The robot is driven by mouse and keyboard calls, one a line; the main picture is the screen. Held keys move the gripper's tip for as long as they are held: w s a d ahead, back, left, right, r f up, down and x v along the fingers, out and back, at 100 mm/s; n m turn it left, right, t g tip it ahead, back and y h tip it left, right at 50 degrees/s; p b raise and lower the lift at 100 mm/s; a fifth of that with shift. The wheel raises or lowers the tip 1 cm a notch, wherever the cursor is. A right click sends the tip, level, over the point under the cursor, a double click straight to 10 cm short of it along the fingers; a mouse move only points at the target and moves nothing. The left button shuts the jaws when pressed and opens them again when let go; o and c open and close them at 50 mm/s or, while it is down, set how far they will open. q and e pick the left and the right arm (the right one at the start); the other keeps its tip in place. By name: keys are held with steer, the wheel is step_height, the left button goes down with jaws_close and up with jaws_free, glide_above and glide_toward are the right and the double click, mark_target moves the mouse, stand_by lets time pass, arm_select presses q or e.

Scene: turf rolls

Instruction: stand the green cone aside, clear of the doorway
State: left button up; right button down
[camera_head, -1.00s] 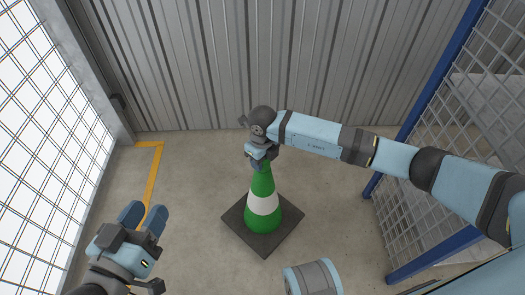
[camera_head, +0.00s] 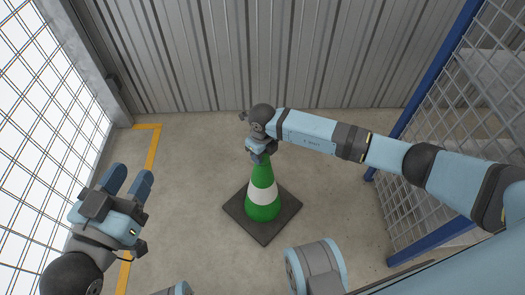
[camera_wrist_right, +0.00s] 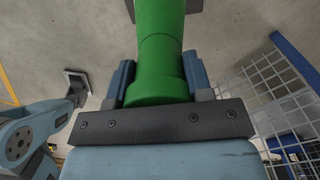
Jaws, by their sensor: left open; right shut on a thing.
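The green cone (camera_head: 262,176) has a white band and a dark square base (camera_head: 285,214). It is upright in the middle of the head view, in front of the corrugated wall. My right gripper (camera_head: 260,156) is shut on its top. In the right wrist view the green cone (camera_wrist_right: 160,50) runs up between the two fingers of my right gripper (camera_wrist_right: 160,82). I cannot tell whether the base touches the floor. My left gripper (camera_head: 128,180) is open and empty, well to the left of the cone.
A grey corrugated wall (camera_head: 250,50) closes the far side. A bright mesh panel (camera_head: 45,100) stands left and a blue-framed mesh fence (camera_head: 425,165) right. A yellow floor line (camera_head: 150,150) runs near the left panel. Bare concrete (camera_head: 200,160) surrounds the cone.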

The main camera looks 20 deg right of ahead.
steer(key=c, duration=1)
jaws_free()
steer(key=shift+f, duration=0.15)
steer(key=o, duration=0.4)
arm_select(q)
steer(key=shift+s+f, duration=0.1)
steer(key=shift+f, duration=0.05)
arm_select(e)
steer(key=shift+o, duration=0.4)
step_height(320, 180, up, 5)
steer(key=shift+f+p, duration=0.1)
steer(key=shift+p, duration=1.1)
step_height(320, 180, up, 5)
steer(key=shift+r+p, duration=0.1)
steer(key=shift+p, duration=1)
steer(key=shift+r+p, duration=0.35)
steer(key=shift+r, duration=0.6)
arm_select(q)
steer(key=s+r+n, duration=0.1)
steer(key=d+r+n, duration=0.1)
steer(key=shift+s+r+n, duration=0.3)
steer(key=shift+s+r, duration=0.05)
arm_select(e)
steer(key=shift+r, duration=0.25)
